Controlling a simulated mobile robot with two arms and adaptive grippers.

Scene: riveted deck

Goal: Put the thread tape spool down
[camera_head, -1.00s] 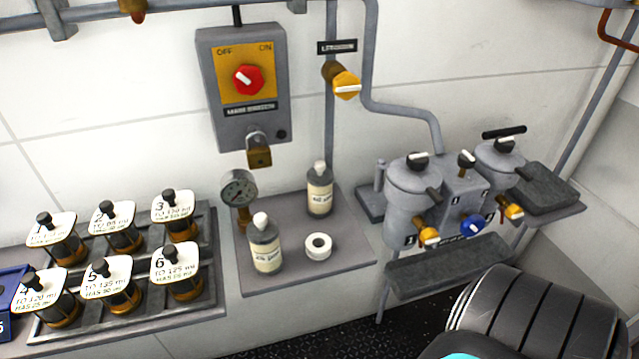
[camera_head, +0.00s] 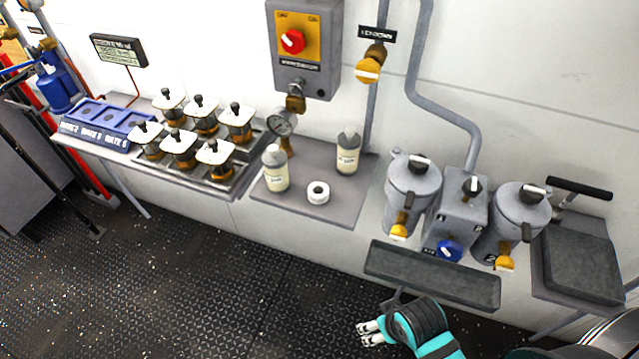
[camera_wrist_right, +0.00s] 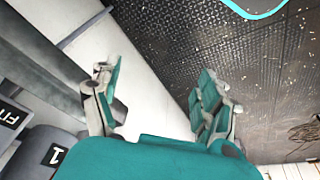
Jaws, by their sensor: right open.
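The thread tape spool (camera_head: 318,192), a small white ring with a dark centre, lies flat on the grey shelf (camera_head: 325,214) between two labelled bottles. My right gripper (camera_head: 366,332) is low at the bottom of the head view, below and right of the spool and well apart from it. In the right wrist view its fingers (camera_wrist_right: 158,105) are spread with nothing between them. The left gripper is not in view.
Bottles stand left (camera_head: 276,170) and right (camera_head: 348,153) of the spool, with a gauge (camera_head: 282,123) behind. Lidded jars (camera_head: 200,117) fill a rack at left. Grey canisters (camera_head: 412,190) stand at right, behind a dark ledge (camera_head: 432,275). The deck floor (camera_head: 220,290) is open.

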